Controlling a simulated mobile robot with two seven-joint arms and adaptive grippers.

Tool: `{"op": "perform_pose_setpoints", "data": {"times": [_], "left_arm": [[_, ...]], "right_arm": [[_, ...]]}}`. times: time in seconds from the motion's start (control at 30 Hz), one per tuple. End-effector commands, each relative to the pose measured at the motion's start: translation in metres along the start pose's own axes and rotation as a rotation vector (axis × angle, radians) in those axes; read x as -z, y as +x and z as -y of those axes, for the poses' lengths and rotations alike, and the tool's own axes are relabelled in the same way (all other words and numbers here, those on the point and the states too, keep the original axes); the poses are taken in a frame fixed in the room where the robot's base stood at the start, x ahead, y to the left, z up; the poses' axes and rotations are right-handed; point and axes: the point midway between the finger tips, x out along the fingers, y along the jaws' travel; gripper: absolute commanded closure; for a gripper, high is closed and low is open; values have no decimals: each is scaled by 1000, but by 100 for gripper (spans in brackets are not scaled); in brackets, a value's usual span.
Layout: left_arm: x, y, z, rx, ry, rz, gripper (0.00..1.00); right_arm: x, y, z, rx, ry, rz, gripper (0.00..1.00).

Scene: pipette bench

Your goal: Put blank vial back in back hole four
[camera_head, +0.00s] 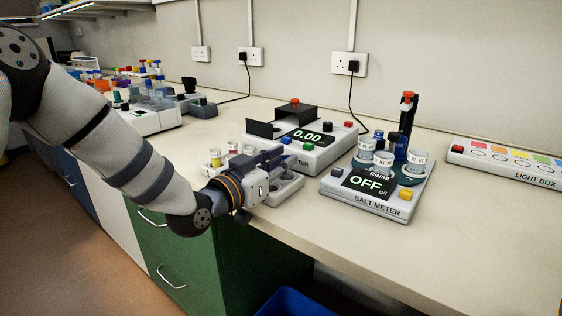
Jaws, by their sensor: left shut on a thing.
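My left gripper (274,162) reaches over a pale vial rack (287,193) at the bench's front edge. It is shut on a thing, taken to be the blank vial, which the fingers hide. I cannot tell whether the vial is above a hole or inside one. Several vials stand in the rack's left part, one with a yellow band (215,158). The gripper and wrist cover much of the rack, including most of its holes. My right gripper is not in view.
Behind the rack stands a meter (318,155) reading 0.00, with a dark open flap. To the right is a salt meter (379,205) showing OFF, with several white-labelled cups. A light box (510,163) lies far right. The front right bench top (450,255) is clear.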

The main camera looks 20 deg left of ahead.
Motion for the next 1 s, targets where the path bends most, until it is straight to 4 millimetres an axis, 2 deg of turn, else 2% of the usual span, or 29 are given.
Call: {"op": "perform_pose_setpoints", "data": {"times": [0.23,0.27,0.3,0.57,0.67,0.77,1.0], "left_arm": [[-8,0,0,0,0,2,100],[-8,0,0,-1,0,1,76],[-7,0,0,0,0,1,72],[-6,0,0,0,0,0,72],[1,0,0,0,1,-3,72],[4,-14,0,0,2,-1,72],[6,-72,0,1,1,-5,72]], "right_arm": [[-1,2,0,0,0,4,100],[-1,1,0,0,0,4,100],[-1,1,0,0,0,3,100],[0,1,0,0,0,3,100],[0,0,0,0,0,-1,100],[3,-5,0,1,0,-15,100],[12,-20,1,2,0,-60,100]]}}
